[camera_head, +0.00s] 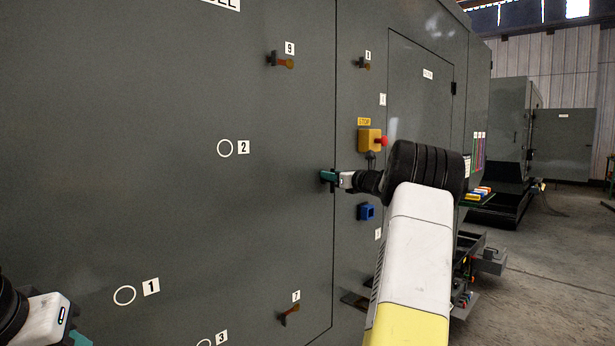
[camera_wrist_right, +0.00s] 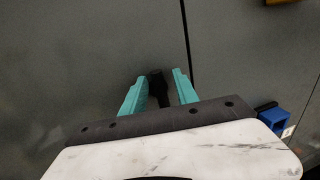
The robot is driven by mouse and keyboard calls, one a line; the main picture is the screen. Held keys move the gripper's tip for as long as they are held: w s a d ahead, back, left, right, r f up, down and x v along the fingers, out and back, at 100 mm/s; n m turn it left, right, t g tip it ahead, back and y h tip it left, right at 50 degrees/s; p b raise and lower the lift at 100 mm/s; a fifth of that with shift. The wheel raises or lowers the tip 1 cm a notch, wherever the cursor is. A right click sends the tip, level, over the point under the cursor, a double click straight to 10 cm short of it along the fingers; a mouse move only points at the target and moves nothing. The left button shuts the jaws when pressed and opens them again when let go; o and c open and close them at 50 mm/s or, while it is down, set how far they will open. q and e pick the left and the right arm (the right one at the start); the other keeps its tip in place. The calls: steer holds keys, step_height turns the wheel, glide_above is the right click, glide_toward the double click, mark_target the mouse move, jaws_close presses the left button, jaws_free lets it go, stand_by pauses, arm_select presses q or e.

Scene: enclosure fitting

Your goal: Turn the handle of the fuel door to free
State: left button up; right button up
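The fuel door is most likely the large grey panel (camera_head: 180,220) filling the left of the head view; its sign at the top is cut off, ending in "EL". My right gripper (camera_head: 326,177) is at the panel's right edge, by the vertical seam. In the right wrist view the teal fingers of this gripper (camera_wrist_right: 158,90) are apart, with a dark handle (camera_wrist_right: 156,80) between them and gaps on both sides. In the head view that handle is hidden by the gripper. My left gripper (camera_head: 78,339) shows only in part at the lower left.
Handle 9 (camera_head: 283,62) and handle 7 (camera_head: 289,315) stick out above and below; handle 8 (camera_head: 365,63) is beyond the seam. A yellow stop box (camera_head: 368,140) and a blue fitting (camera_head: 367,212) are close to my right arm. Open floor (camera_head: 555,270) lies right.

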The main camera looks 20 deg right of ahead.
jaws_close()
steer(key=shift+n, duration=0.3)
steer(key=n, duration=0.3)
steer(key=shift+s+a+t+y, duration=0.15)
steer(key=shift+a+t+y, duration=0.15)
steer(key=shift+t, duration=0.1)
steer(key=shift+s+a+f+n+y, duration=0.15)
steer(key=shift+f+n+y, duration=0.35)
steer(key=shift+n, duration=2.25)
steer(key=shift+a+f+n+y, duration=0.25)
steer(key=shift+n+y, duration=0.45)
steer(key=shift+n, duration=2)
steer(key=shift+s+a+f+n+y, duration=0.1)
steer(key=shift+a+f+n+y, duration=0.35)
steer(key=shift+n, duration=2.3)
steer(key=shift+d+r+n+y, duration=0.1)
steer(key=shift+d+n+y, duration=0.1)
steer(key=shift+n+y, duration=0.1)
